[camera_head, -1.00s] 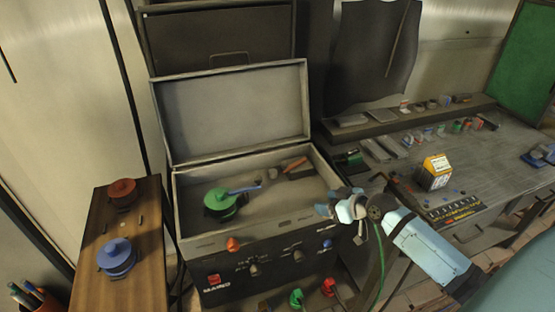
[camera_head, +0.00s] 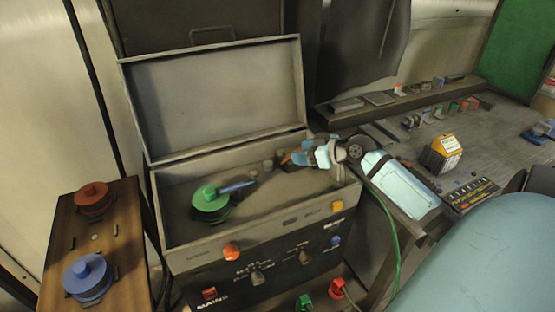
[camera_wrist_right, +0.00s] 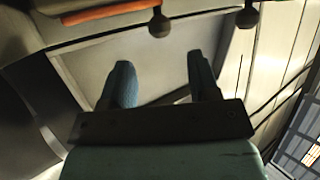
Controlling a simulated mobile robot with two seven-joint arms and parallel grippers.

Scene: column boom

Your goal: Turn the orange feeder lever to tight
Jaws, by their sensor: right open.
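The orange feeder lever (camera_head: 286,158) shows as a small orange piece at the back right inside the open machine case, partly hidden by my right gripper. In the right wrist view the orange lever (camera_wrist_right: 108,15) lies across the upper left, beyond the fingers, near a dark round knob. My right gripper (camera_head: 299,156) is over the right part of the case, close to the lever. In the right wrist view its two blue fingers (camera_wrist_right: 163,80) are apart with nothing between them. I cannot tell whether they touch anything. My left gripper is not in view.
The case's raised lid (camera_head: 215,100) stands behind. A green spool (camera_head: 210,199) with a blue arm sits inside, left of the gripper. The case's front wall (camera_head: 290,222) carries knobs. A wooden board (camera_head: 118,245) with spools is at left, a cluttered bench (camera_head: 410,165) at right.

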